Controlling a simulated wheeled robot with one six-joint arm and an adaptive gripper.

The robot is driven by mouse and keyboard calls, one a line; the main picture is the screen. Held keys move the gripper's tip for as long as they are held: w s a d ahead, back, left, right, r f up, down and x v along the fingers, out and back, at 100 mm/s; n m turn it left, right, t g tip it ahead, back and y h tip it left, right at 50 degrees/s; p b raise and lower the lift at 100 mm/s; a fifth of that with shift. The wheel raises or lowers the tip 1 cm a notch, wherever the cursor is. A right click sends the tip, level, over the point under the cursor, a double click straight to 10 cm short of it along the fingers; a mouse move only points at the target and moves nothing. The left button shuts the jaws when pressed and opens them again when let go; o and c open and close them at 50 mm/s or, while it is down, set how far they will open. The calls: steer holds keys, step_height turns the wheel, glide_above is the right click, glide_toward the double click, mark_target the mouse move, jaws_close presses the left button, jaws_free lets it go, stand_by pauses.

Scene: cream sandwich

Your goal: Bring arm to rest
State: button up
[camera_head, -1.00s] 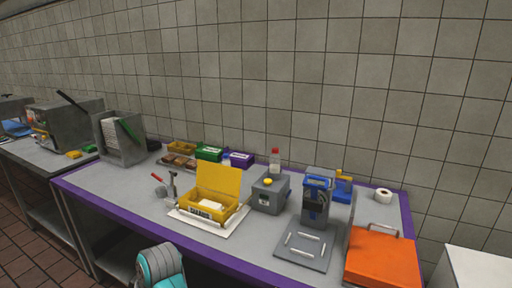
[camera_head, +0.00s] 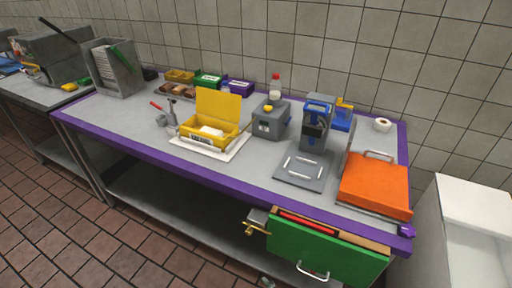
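My gripper is not in view. No clear part of my arm shows in the head view; a small pale shape at the bottom edge is too small to tell. The grey worktable (camera_head: 235,172) with a purple edge stands ahead. On it is an open yellow box (camera_head: 210,136) with its lid up, holding something white, on a white board (camera_head: 236,151).
A grey box (camera_head: 270,122), a blue-and-grey device (camera_head: 315,125), a grey plate (camera_head: 302,171) and an orange case (camera_head: 375,185) stand on the table. A green panel with a handle (camera_head: 325,255) juts out at the front. A white unit (camera_head: 470,215) stands right. Brick floor (camera_head: 90,235) is free at left.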

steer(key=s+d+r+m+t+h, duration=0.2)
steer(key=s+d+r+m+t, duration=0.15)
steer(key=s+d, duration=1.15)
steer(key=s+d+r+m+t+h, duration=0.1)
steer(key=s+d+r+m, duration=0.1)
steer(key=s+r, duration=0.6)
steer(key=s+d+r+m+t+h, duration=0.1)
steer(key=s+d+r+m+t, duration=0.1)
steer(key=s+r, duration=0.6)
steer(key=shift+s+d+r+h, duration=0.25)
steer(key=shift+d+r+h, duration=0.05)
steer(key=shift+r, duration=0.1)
